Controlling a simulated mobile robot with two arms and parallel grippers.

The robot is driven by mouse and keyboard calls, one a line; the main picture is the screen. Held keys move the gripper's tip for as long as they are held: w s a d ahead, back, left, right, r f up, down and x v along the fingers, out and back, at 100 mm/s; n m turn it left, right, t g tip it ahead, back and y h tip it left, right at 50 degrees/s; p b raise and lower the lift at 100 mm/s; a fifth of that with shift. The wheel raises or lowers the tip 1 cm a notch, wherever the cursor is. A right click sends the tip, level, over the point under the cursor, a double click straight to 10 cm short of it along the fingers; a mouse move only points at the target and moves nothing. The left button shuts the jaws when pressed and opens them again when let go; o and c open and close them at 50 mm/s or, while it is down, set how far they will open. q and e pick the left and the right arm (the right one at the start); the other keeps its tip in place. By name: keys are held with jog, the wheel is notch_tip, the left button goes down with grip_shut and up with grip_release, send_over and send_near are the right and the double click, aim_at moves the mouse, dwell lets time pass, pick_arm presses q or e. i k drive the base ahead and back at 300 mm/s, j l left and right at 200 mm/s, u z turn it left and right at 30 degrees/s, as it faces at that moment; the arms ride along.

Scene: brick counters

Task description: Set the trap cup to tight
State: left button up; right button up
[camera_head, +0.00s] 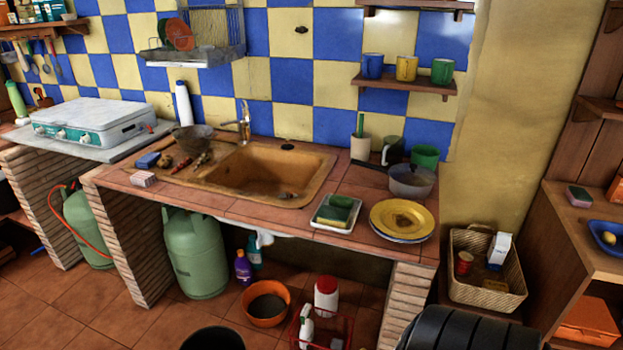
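The brown sink (262,178) is set into the tiled counter. Below its front edge a small white fitting (264,239) shows in the shadow, which may be part of the drain trap. I cannot make out the trap cup or tell how tight it is. The counter's front edge and the shade hide most of the space under the sink.
A green gas cylinder (195,254) stands under the counter, left of the fitting. A purple bottle (243,267), an orange bowl (267,303) and a red crate (340,331) with bottles stand on the floor. Brick pillars (136,247) flank the opening.

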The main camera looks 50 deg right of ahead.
aim_at(265, 239)
jog(key=z, duration=1.35)
